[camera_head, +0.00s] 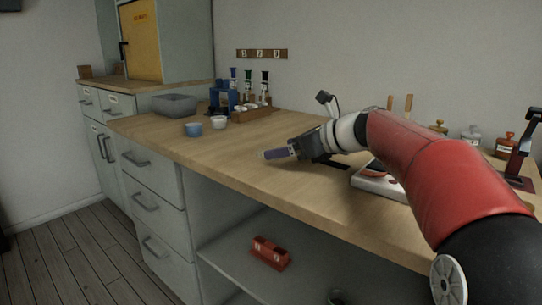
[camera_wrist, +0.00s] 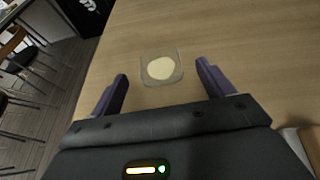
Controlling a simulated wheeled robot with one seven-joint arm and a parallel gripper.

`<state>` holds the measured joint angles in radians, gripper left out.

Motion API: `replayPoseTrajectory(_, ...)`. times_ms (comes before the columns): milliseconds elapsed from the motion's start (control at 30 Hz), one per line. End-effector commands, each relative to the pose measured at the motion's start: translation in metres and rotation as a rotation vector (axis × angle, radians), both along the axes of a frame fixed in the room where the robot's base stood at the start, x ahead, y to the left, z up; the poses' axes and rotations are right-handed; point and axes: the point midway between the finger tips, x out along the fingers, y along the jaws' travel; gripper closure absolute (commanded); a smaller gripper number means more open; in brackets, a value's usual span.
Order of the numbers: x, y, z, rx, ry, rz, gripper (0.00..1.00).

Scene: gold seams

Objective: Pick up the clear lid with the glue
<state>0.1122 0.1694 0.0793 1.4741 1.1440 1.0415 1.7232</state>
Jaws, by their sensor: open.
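The clear lid (camera_wrist: 147,75) lies flat on the wooden worktop in the wrist view, a see-through square with rounded corners. A round cream-coloured patch of glue (camera_wrist: 160,68) sits on it. My gripper (camera_wrist: 163,82) is open, with its two purple fingers spread to the left and right of the lid. The lid lies between and slightly ahead of the fingertips, and neither finger appears to touch it. In the head view my gripper (camera_head: 265,155) is low over the front part of the worktop, and I cannot make out the lid there.
A white scale-like device (camera_head: 378,186) is right of my gripper. The worktop's front edge is close. A red block (camera_head: 269,252) sits on the shelf below.

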Motion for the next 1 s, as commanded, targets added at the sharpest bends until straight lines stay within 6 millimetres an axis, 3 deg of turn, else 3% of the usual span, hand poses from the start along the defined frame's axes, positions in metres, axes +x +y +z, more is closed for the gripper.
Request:
replayPoseTrajectory(167,0.011,0.018,-0.009,-0.001,0.001,0.001,0.20)
replayPoseTrajectory(433,0.012,0.020,-0.010,0.000,0.000,-0.001,0.20)
replayPoseTrajectory(800,0.012,0.020,-0.010,0.000,0.000,0.000,0.67)
replayPoseTrajectory(1000,0.012,0.019,-0.010,0.000,0.000,0.000,0.67)
